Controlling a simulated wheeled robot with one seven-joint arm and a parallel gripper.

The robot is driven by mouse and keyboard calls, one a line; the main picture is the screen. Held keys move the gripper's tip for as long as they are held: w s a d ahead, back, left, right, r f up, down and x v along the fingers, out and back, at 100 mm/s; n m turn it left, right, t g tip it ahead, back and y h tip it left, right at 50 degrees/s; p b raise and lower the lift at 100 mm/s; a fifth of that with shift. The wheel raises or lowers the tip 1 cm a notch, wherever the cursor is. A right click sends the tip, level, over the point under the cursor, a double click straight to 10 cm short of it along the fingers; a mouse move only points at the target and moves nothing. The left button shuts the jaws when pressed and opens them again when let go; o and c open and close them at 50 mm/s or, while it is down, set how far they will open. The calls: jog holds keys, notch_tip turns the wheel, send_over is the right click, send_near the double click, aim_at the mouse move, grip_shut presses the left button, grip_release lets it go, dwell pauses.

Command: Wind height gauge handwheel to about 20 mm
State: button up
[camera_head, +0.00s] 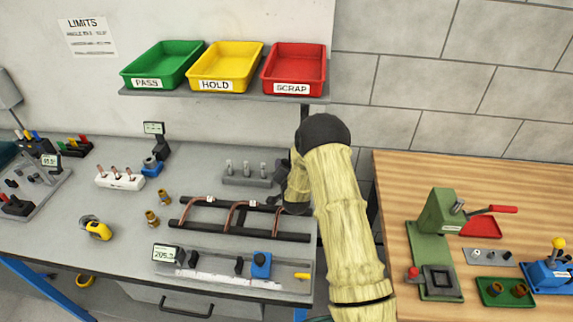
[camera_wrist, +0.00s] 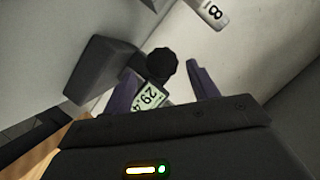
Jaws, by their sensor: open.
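In the wrist view, a black round handwheel (camera_wrist: 161,65) shows between the two fingers of my gripper (camera_wrist: 161,76). The gripper is open, with a finger on each side of the wheel; I cannot tell whether they touch it. Just below the wheel, a pale green display (camera_wrist: 151,94) is turned sideways and partly covered by my gripper; it seems to read about 29.4. In the head view my own arm hides the gripper and the handwheel. A small display on a post (camera_head: 154,128) with a blue base stands at the back left; I cannot tell whether it is the same gauge.
In the wrist view a dark block (camera_wrist: 97,70) stands left of the fingers. Copper tubes lie on a black frame (camera_head: 240,236) beside my arm. A grey block with pins (camera_head: 247,174) stands behind it. Green, yellow and red trays (camera_head: 297,65) sit on the shelf above.

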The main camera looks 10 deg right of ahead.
aim_at(285, 163)
jog(key=shift+w+a+f, duration=0.2)
jog(key=shift+w, duration=0.4)
jog(key=shift+w+a+f, duration=0.15)
jog(key=shift+w, duration=0.4)
jog(key=shift+d, duration=0.1)
jog(key=shift+d, duration=0.1)
jog(key=c, duration=1)
jog(key=shift+w+n, duration=0.1)
jog(key=shift+n, duration=0.2)
jog(key=n+h+b, duration=0.1)
jog(key=n+b, duration=0.1)
jog(key=shift+a+g+b, duration=0.2)
jog(key=shift+g+b, duration=0.15)
jog(key=shift+g, duration=0.05)
jog(key=shift+r+n+g+h+b, duration=0.1)
jog(key=shift+n+g+h+b, duration=0.35)
jog(key=shift+n+h, duration=0.8)
